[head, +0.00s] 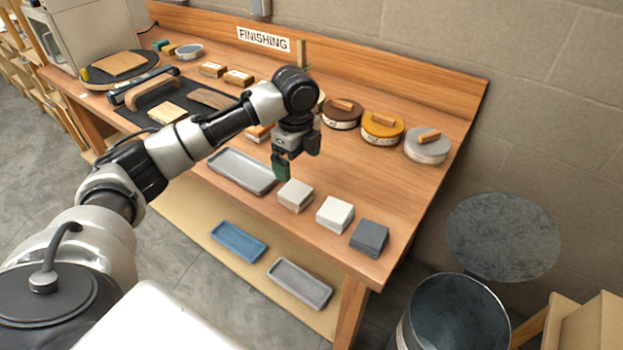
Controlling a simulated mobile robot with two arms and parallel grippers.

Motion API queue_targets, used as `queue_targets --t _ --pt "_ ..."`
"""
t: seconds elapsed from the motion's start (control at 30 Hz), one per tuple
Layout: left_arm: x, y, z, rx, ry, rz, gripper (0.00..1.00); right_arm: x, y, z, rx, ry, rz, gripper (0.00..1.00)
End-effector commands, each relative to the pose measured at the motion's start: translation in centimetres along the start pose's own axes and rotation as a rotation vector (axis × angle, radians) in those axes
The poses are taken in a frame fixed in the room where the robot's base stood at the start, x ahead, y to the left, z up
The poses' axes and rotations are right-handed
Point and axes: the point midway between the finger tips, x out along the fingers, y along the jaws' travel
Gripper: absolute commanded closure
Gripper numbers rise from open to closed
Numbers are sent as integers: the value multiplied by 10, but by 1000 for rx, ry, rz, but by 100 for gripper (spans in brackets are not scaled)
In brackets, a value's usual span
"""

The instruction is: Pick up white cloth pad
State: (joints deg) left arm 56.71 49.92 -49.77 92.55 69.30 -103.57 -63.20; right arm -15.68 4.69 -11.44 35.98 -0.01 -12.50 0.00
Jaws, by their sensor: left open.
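Two light square pads lie near the front edge of the wooden bench: a slightly creamier pad stack (295,196) on the left and a whiter pad (335,215) to its right. I cannot tell for certain which is the white cloth pad, but the whiter one fits best. My left gripper (297,162) is open and empty, pointing down above the bench, just behind the creamier stack and up-left of the whiter pad. It touches neither pad. My right gripper is not in view.
A dark grey pad stack (369,239) sits right of the white pad. A grey tray (242,171) lies left of the pads. Round tins, including a yellow one (382,129), stand behind. Trays sit on the lower shelf; a metal bin (455,318) stands at right.

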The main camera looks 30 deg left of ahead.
Motion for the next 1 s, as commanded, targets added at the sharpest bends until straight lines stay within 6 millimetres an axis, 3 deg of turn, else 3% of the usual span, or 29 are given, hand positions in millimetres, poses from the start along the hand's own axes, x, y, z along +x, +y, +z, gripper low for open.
queue_targets --t 0.13,0.3,0.43,0.57,0.77,1.0 --pt "11 0 4 0 0 6 4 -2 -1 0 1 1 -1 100" --pt "38 0 3 0 1 5 4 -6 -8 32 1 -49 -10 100" --pt "50 0 3 1 0 2 4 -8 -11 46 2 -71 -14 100" --pt "60 0 3 1 0 3 4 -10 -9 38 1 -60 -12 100" --pt "90 0 4 -1 -1 4 4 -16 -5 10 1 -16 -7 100" --pt "105 0 4 1 0 0 4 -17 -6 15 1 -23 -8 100"
